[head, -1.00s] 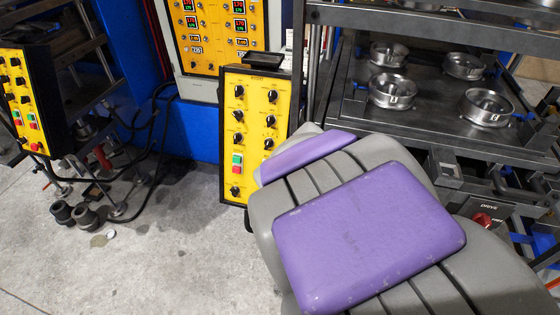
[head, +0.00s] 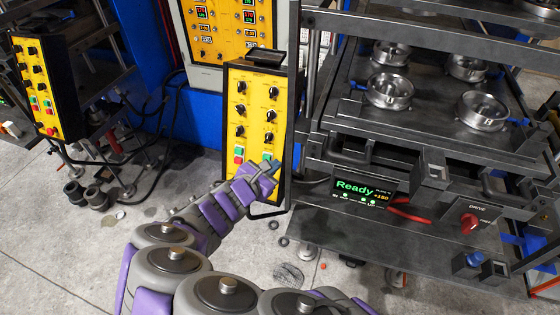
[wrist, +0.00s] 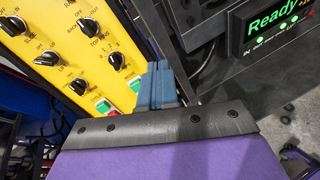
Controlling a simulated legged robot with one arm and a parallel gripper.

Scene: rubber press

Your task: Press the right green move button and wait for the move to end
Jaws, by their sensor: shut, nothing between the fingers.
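The yellow control panel (head: 262,104) stands upright in the middle of the head view, with black knobs above and buttons lower down. The right green button (head: 266,155) shows just above my fingertips, partly covered. In the wrist view the right green button (wrist: 136,85) shows at the left edge of my fingers. The left button pair (head: 239,154), green over red, is in clear view. My gripper (head: 271,167) is shut and empty, with its blue-grey fingers (wrist: 158,78) at the panel's right button. I cannot tell whether they touch it.
A display (head: 362,191) reads "Ready" in green. The press table (head: 430,112) with several metal rings is to the right, above a red DRIVE switch (head: 469,223). Another yellow panel (head: 37,88) is at the left. Black cables hang between the panels.

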